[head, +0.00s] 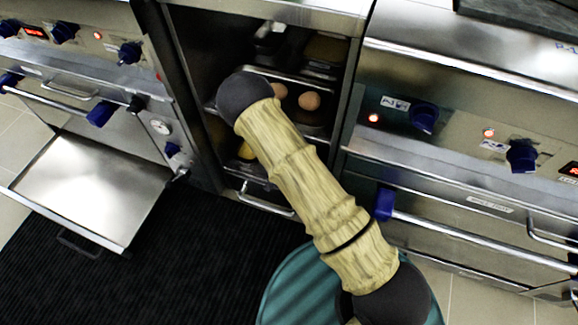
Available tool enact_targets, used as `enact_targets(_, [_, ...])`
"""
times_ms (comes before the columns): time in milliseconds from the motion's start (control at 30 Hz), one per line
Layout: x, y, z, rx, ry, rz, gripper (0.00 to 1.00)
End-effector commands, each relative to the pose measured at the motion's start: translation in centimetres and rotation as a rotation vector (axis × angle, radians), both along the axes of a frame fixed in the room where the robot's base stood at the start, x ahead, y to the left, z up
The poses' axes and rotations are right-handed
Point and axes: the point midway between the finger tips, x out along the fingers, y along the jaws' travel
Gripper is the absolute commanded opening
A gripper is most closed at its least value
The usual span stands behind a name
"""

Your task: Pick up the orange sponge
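I cannot make out an orange sponge for sure in the head view. A dull yellow-brown item (326,48) lies at the right of the open cabinet's upper level, dark and unclear. A small yellow item (246,151) shows lower in the cabinet, partly hidden behind my arm. My arm reaches up from the bottom right to the front of the cabinet and covers part of its opening. My gripper does not show.
Two brown eggs (309,101) sit in the open cabinet (190,70). At left, an oven door (90,185) hangs open over a black mat (150,265). Stove fronts with blue knobs (424,118) and a long handle (470,235) stand at right.

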Motion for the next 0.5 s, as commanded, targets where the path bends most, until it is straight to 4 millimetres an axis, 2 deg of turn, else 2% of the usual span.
enact_targets(300, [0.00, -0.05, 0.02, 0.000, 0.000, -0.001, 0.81])
enact_targets(367, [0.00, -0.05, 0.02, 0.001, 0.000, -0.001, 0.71])
enact_targets(500, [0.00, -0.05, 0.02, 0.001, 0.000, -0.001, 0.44])
